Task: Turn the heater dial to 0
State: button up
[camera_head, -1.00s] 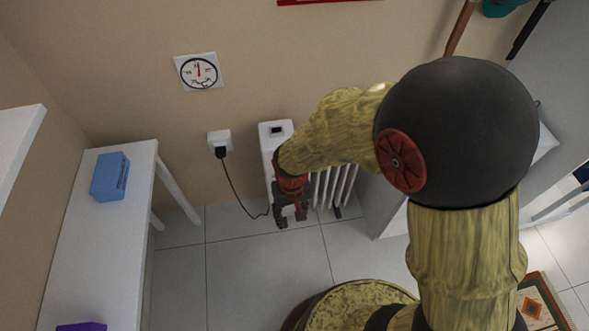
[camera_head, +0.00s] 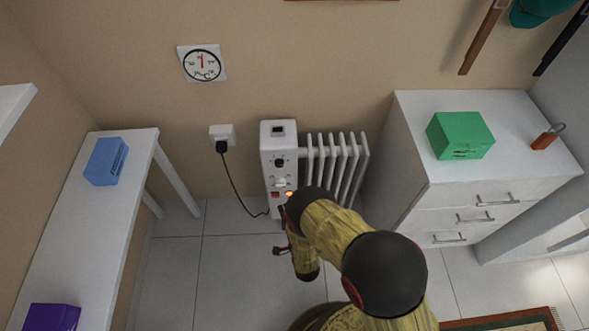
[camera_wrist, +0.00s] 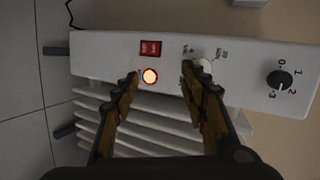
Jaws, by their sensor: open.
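The white heater (camera_head: 268,150) stands against the wall, and its panel also shows in the wrist view (camera_wrist: 110,44). The black heater dial (camera_head: 279,163) is on the upper panel. In the wrist view the dial (camera_wrist: 279,79) is at the right, with 0, 1, 2 and 3 around it; its exact setting is hard to read. My gripper (camera_wrist: 160,72) is open and empty, its fingers before the panel on either side of a lit orange lamp (camera_wrist: 150,76). The dial is apart from it, to the right. In the head view my arm largely hides the gripper.
A red switch (camera_wrist: 151,48) and a white knob (camera_wrist: 205,66) are also on the panel. A cord runs to the wall plug (camera_head: 221,140). A white table (camera_head: 95,230) is left and a drawer cabinet (camera_head: 410,150) right. Floor left of the heater is clear.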

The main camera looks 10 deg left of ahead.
jog(key=w+r+m+t+y, duration=0.2)
jog(key=w+r+m+t, duration=0.2)
jog(key=r, duration=0.6)
jog(key=m+t, duration=0.2)
jog(key=m, duration=0.1)
send_near(280, 166)
jog(key=w, duration=0.1)
jog(key=shift+y, duration=0.4)
jog(key=shift+b+x, duration=1.2)
jog(key=shift+x, duration=2.45)
jog(key=shift+a+f, duration=0.1)
jog(key=c, duration=0.4)
jog(key=c, duration=0.7)
grip_shut()
